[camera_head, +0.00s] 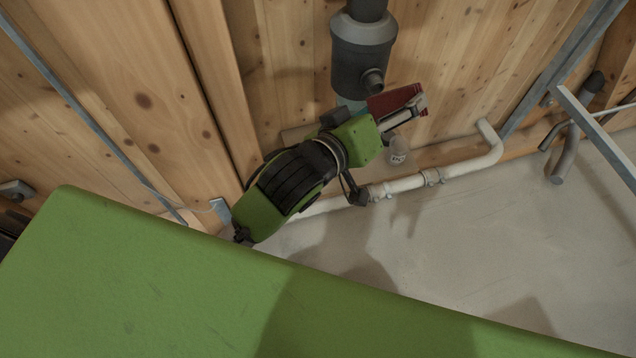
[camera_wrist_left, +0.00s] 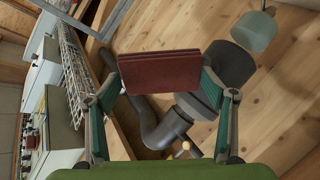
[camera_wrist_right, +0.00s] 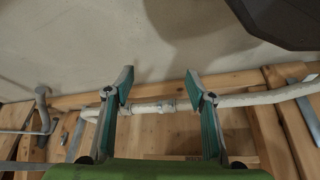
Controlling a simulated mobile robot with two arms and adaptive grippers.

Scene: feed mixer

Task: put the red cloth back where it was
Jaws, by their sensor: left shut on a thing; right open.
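The red cloth (camera_head: 394,100) is a folded, dark red rectangle. In the left wrist view the cloth (camera_wrist_left: 159,72) spans between the two fingers. My left gripper (camera_head: 402,113) is shut on it and holds it up in front of the wooden wall, near the dark grey pipe fitting. The left gripper also shows in the left wrist view (camera_wrist_left: 160,88). My right gripper (camera_wrist_right: 155,88) is open and empty in the right wrist view, with the floor and a white pipe beyond it. The right gripper does not show clearly in the head view.
A dark grey vertical pipe (camera_head: 362,50) stands beside the cloth. A white pipe (camera_head: 440,174) runs low along the wall. A wire rack (camera_wrist_left: 76,75) shows in the left wrist view. The concrete floor (camera_head: 470,240) is open.

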